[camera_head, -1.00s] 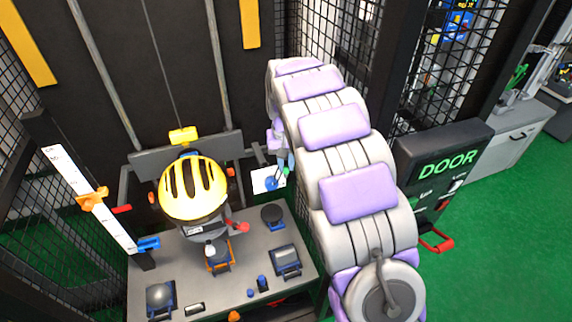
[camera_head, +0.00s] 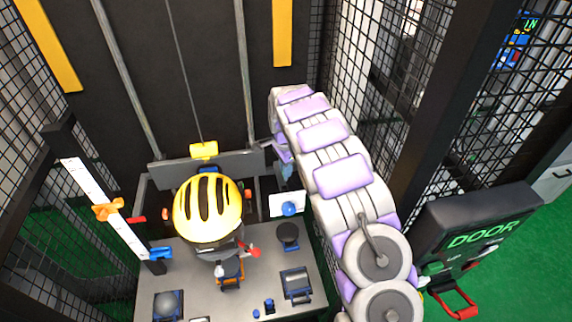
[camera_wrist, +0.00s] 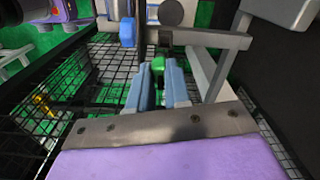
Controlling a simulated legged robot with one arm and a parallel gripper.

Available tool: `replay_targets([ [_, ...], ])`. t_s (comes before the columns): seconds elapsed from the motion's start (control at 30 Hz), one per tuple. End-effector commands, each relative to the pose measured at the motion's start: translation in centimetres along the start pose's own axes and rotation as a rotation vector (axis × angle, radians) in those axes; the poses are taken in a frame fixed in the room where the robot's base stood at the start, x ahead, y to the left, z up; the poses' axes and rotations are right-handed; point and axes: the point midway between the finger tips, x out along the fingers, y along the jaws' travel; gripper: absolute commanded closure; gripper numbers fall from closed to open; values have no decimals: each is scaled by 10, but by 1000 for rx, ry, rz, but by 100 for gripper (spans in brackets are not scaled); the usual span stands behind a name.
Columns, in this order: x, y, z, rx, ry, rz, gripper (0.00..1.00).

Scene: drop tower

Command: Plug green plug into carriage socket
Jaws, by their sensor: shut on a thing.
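My gripper (camera_wrist: 159,68) is shut on the green plug (camera_wrist: 158,64), which shows between the tips of the two blue fingers in the wrist view. In the head view my gripper (camera_head: 286,170) is by the right end of the grey carriage beam (camera_head: 172,174), above and behind a white plate with a blue knob (camera_head: 290,208); the plug cannot be made out there. A grey frame (camera_wrist: 205,38) passes just beyond the plug in the wrist view. I cannot make out the socket opening, or whether the plug touches anything.
A yellow helmet (camera_head: 208,207) stands before the carriage. The grey table (camera_head: 190,262) holds several small devices. A scale post (camera_head: 100,205) stands left, and a DOOR panel (camera_head: 480,222) right. Black mesh (camera_head: 400,110) closes in the arm's right side.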

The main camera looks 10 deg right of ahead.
Motion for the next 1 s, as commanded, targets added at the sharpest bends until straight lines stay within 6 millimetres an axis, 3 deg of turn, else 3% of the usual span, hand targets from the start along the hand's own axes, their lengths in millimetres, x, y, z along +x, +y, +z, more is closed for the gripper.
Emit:
replay_targets([
  [0.33,15,-9,3,226,-12,0,99],
  [1.0,34,-10,3,242,-12,-2,99],
])
